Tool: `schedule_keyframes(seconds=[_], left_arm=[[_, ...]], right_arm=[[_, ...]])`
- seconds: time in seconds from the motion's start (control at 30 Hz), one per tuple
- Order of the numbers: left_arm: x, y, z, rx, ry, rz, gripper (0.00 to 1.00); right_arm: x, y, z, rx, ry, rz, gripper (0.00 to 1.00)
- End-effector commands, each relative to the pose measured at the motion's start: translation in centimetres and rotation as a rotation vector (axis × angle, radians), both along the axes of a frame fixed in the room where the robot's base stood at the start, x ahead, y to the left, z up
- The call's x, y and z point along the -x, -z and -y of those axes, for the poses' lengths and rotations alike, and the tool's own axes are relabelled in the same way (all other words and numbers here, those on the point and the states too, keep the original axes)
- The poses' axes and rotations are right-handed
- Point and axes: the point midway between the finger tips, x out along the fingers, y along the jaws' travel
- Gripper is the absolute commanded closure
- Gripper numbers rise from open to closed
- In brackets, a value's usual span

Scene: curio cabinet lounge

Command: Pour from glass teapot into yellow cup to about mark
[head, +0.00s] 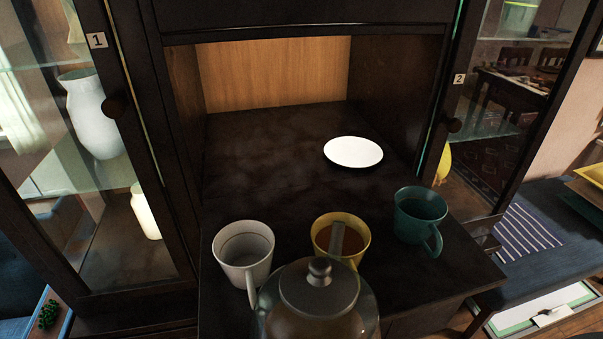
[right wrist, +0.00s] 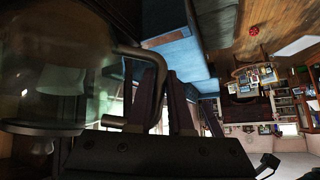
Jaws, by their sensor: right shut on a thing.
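The glass teapot (head: 318,305) with its metal lid is at the bottom middle of the head view. Its spout reaches over the yellow cup (head: 358,247), which stands upright with brownish-orange liquid inside. I cannot make out a mark in this cup, and the spout and teapot hide part of it. In the right wrist view, the teapot (right wrist: 60,75) fills the left side. My right gripper (right wrist: 163,100) is shut on the teapot's handle (right wrist: 150,55). My left gripper is not in view.
A white cup (head: 243,250) with a dark line inside stands left of the yellow cup. A teal cup (head: 420,215) stands to its right. A white plate (head: 353,152) lies farther back on the dark cabinet surface (head: 260,160). Glass doors flank the niche.

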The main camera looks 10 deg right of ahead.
Motion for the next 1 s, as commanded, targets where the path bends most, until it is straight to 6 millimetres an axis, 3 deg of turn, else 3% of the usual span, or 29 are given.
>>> schedule_keyframes(seconds=[0.13, 0.33, 1.0], left_arm=[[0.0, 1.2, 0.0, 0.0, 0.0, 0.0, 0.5], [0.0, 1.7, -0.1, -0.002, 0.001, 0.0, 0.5], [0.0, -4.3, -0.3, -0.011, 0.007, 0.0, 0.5]], right_arm=[[0.0, 2.4, -0.1, 0.039, 0.0, 0.094, 1.0], [-0.2, 3.6, -0.1, 0.073, 0.0, 0.165, 1.0], [3.8, -0.4, -2.1, 0.073, -0.001, 0.166, 1.0]])
